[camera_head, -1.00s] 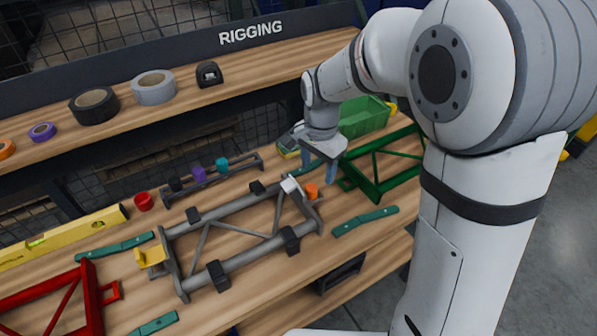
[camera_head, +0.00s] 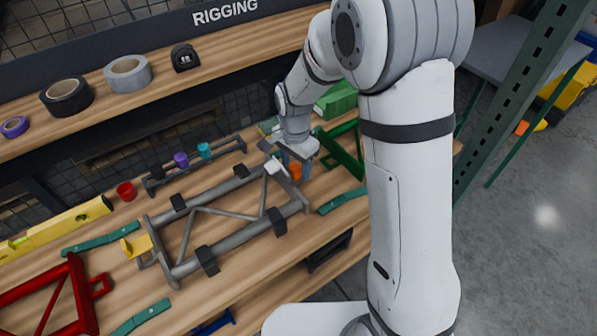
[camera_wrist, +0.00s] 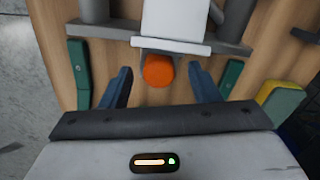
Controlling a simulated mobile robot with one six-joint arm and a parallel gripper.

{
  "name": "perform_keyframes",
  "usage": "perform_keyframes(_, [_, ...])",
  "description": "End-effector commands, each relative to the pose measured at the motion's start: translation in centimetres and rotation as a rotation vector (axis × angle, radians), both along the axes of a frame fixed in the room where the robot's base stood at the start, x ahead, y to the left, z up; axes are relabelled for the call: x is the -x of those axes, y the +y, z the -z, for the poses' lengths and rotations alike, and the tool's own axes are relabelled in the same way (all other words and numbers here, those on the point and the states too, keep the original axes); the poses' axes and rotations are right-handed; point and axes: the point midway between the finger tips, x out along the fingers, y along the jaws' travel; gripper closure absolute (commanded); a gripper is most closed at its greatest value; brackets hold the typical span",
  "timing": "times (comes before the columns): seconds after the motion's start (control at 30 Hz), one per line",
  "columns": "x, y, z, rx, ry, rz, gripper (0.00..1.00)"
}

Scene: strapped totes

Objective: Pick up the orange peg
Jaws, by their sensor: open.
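The orange peg (camera_wrist: 158,70) shows in the wrist view as a round orange top at the edge of the grey frame, just below a white block (camera_wrist: 176,20). It also shows in the head view (camera_head: 296,170), partly hidden by my gripper. My gripper (camera_wrist: 160,82) is open, with one blue finger on each side of the peg and a gap between each finger and the peg. In the head view my gripper (camera_head: 293,165) points down at the right end of the grey frame (camera_head: 225,228). I cannot tell how far the fingertips reach down beside the peg.
A green frame (camera_head: 345,150) and a green bin (camera_head: 338,100) stand close behind and right of my gripper. Teal bars (camera_head: 343,199) lie on the bench. A rack (camera_head: 195,168) with coloured cups stands behind the grey frame. A red frame (camera_head: 75,290) is at the left.

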Motion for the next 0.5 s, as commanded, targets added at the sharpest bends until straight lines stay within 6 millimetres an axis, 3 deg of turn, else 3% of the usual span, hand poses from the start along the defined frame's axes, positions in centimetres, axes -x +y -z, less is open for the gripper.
perform_keyframes(0.5, [0.01, 0.08, -0.05, -0.001, -0.001, -0.002, 0.83])
